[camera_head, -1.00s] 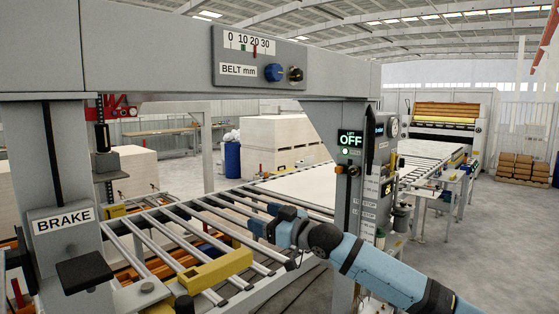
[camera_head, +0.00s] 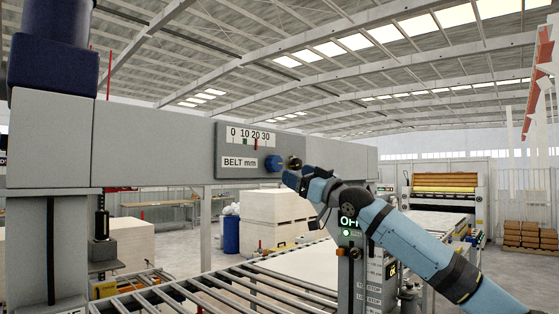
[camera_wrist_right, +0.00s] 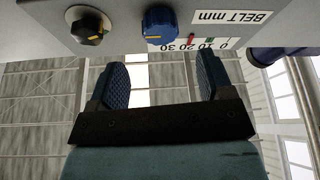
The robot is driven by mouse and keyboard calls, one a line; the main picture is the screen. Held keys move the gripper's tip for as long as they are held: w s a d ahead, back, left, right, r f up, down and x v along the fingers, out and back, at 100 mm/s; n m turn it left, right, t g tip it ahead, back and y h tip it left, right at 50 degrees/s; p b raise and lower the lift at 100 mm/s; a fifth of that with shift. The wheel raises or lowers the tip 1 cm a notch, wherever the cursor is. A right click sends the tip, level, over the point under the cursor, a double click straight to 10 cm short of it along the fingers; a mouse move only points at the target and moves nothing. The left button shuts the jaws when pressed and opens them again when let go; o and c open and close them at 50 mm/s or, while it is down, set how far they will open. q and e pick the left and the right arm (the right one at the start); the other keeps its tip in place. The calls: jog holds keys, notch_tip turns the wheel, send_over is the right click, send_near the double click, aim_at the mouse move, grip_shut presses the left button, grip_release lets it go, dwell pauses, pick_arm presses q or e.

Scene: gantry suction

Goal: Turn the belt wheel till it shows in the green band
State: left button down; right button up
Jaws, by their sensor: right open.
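The belt wheel, a blue knob (camera_head: 273,163), sits on the grey panel beside the "BELT mm" label. It also shows in the right wrist view (camera_wrist_right: 159,24). Above the label is a white scale (camera_head: 265,135) from 0 to 30. Its red pointer (camera_head: 256,144) stands near 20, to the right of the green band (camera_head: 245,141) near 10. My right gripper (camera_head: 288,179) is just below and right of the wheel in the head view. In the right wrist view its fingers (camera_wrist_right: 160,78) are apart and empty, with the wheel ahead of the gap, not between them. My left gripper is not in view.
A black knob (camera_head: 295,163) sits right of the wheel, close to my right gripper. The gantry beam (camera_head: 140,140) spans above a roller conveyor (camera_head: 215,290). A lift display (camera_head: 349,222) is partly hidden behind my right arm.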

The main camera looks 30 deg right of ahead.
aim_at(278, 165)
jog(key=p+x, duration=0.2)
jog(key=x, duration=0.4)
jog(key=shift+r, duration=0.15)
jog(key=shift+w+a+r, duration=0.1)
jog(key=shift+w+a, duration=0.1)
jog(key=shift+w, duration=0.3)
jog(key=shift+c, duration=1.2)
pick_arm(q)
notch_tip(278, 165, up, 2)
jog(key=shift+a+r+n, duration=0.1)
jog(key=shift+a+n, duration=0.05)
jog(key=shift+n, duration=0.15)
pick_arm(e)
jog(key=c, duration=0.7)
